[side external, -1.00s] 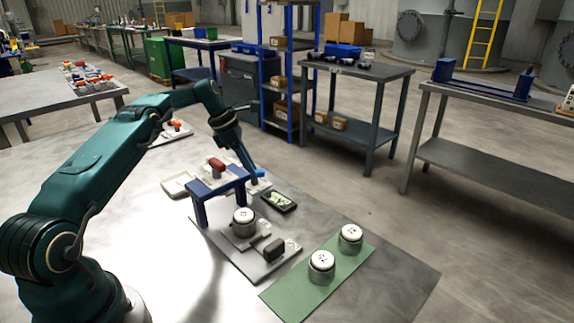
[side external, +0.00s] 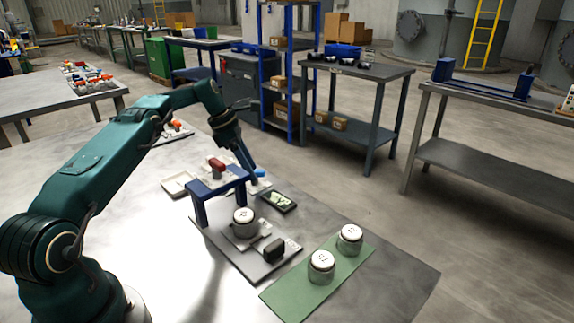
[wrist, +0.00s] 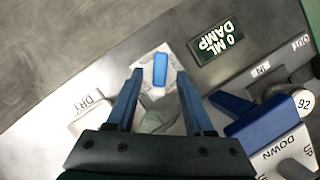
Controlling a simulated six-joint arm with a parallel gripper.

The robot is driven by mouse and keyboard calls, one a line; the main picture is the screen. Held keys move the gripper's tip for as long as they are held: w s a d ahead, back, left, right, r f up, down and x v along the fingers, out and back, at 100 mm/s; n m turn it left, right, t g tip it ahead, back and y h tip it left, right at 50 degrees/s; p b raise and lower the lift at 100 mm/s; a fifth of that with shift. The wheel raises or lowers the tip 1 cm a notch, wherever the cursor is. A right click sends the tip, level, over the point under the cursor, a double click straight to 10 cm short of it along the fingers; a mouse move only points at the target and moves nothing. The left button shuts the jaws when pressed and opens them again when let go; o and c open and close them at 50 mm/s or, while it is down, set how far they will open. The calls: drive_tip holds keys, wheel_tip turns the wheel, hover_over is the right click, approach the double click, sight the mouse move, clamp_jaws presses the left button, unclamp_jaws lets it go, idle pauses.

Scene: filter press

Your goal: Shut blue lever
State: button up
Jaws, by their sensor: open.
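The blue lever (wrist: 160,70) shows in the wrist view on a white plate (wrist: 148,82), ahead of my fingers and between their lines. It also shows small in the side view (side external: 260,172), partly hidden by my gripper. My gripper (wrist: 159,74) is open, with one blue finger on each side of the lever in the wrist view and nothing held between them. In the side view my gripper (side external: 253,180) points down close to the lever, behind the blue press frame. I cannot tell whether a finger touches the lever.
The blue press frame (side external: 219,182) with a red handle (side external: 216,164) stands close by. A display reading "0 ML DAMP" (wrist: 216,42) lies beside the lever plate. A "DRY" tray (wrist: 90,112) is on the other side. Two canisters stand on a green mat (side external: 290,297).

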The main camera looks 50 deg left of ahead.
sight(257, 170)
drive_tip(key=shift+v, duration=2.5)
drive_tip(key=shift+s, duration=0.1)
